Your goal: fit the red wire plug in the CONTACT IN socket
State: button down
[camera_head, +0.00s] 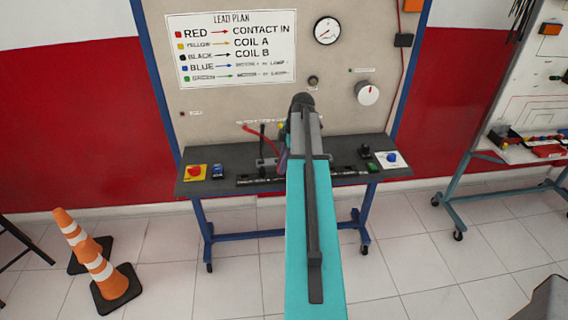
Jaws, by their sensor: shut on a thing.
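My gripper (282,158) is mostly hidden behind my own teal arm, low over the bench at the trainer board's foot. It is shut, and the red wire (262,135) runs from the board down to it. The red plug itself is hidden behind the arm. A black wire (262,137) hangs beside the red one. A labelled dark strip (255,180) lies along the bench front, partly covered by my arm. I cannot make out the CONTACT IN socket. The lead plan sign (230,48) pairs RED with CONTACT IN.
The dark bench (228,166) carries a red emergency button (194,172) at left and a blue button (391,158) at right. A gauge (327,31) and a white knob (367,93) sit on the board. Traffic cones (105,270) stand at lower left. A second trainer stands at right.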

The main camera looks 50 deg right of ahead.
jog(key=c, duration=1.8)
grip_release()
jog(key=shift+c, duration=0.2)
jog(key=shift+p+v, duration=1.35)
jog(key=shift+v, duration=1.4)
jog(key=shift+w+a+r, duration=0.1)
jog(key=shift+r, duration=0.1)
jog(key=o, duration=0.5)
jog(key=shift+o, duration=0.2)
jog(key=shift+r, duration=0.1)
